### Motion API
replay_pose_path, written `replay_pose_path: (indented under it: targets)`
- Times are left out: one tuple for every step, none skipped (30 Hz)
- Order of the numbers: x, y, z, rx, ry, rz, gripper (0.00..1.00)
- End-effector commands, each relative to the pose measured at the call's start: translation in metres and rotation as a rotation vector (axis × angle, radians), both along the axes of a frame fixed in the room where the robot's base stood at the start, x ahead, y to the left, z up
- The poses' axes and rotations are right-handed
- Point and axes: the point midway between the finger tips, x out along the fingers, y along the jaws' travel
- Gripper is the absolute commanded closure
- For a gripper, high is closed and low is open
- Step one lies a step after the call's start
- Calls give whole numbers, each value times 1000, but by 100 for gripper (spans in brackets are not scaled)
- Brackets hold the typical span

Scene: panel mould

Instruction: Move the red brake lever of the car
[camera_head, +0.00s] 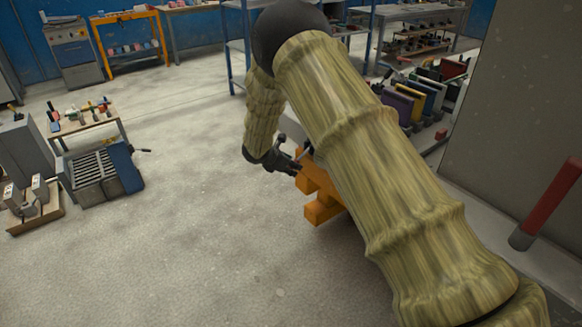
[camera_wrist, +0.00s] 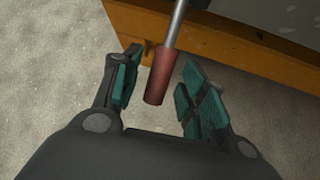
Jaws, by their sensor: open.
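In the wrist view a metal rod (camera_wrist: 177,25) ends in a dull red handle (camera_wrist: 160,76), which I take as the brake lever. The handle lies between the two green-padded fingers of my gripper (camera_wrist: 161,62), nearer the right finger, with a gap to the left one. My gripper is open; contact with the handle is not clear. The orange frame (camera_wrist: 240,50), seemingly part of the car, is behind the rod. In the head view my gripper (camera_head: 288,155) is beside the orange frame (camera_head: 322,208), and my arm hides much of the car.
A large red handle (camera_head: 550,203) with a grey end stands at the right, by a grey panel (camera_head: 510,110). Coloured bins (camera_head: 425,95) are behind my arm. A blue and grey machine (camera_head: 98,175) and a small table (camera_head: 85,120) stand left. The floor between is clear.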

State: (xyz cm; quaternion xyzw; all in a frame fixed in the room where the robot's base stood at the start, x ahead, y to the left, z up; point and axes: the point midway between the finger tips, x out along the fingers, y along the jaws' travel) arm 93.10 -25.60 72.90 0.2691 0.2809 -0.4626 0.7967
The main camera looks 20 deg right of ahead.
Motion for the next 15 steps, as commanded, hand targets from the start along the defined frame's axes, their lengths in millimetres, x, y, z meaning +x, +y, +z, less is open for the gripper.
replay_pose_path:
  targets:
    - [2, -3, -4, 1, 1, -1, 57]
    - [3, -4, -6, 1, 1, -1, 57]
    - [4, -6, -7, 2, 0, -2, 57]
    - [5, -7, -8, 2, -1, -1, 57]
    - [6, -8, -9, 2, -1, -1, 57]
    - [6, -9, -11, 1, 0, -1, 57]
    - [6, -9, -11, 1, 0, -1, 57]
    - [6, -10, -12, 1, 0, 0, 57]
    - [7, -10, -12, 1, 0, 0, 57]
    - [7, -10, -12, 1, 0, 0, 57]
    - [7, -10, -12, 1, 0, 0, 57]
    - [7, -10, -12, 1, 0, 0, 57]
    - [7, -10, -12, 1, 0, 0, 57]
    - [7, -10, -12, 1, 0, 0, 57]
    - [7, -10, -12, 1, 0, 0, 57]
